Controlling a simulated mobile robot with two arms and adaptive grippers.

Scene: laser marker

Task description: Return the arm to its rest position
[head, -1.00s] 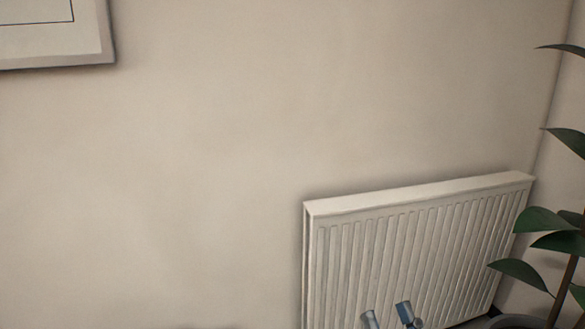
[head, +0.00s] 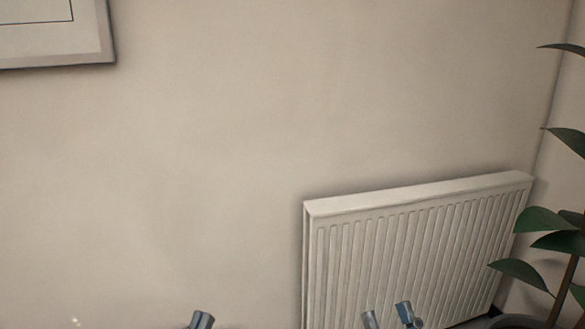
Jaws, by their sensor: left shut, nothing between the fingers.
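My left gripper (head: 201,320) shows only its grey fingertips at the bottom edge of the head view, left of centre. The fingertips are together with nothing between them. My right gripper (head: 388,316) shows two blue-grey fingertips at the bottom edge, in front of the radiator in the picture. Its fingertips stand apart, with nothing visible between them. The rest of both arms is below the frame.
A white ribbed radiator (head: 415,240) is on the wall at the lower right. A potted plant (head: 545,220) stands at the right edge. A framed picture (head: 85,57) hangs at the upper left. The beige wall between is bare.

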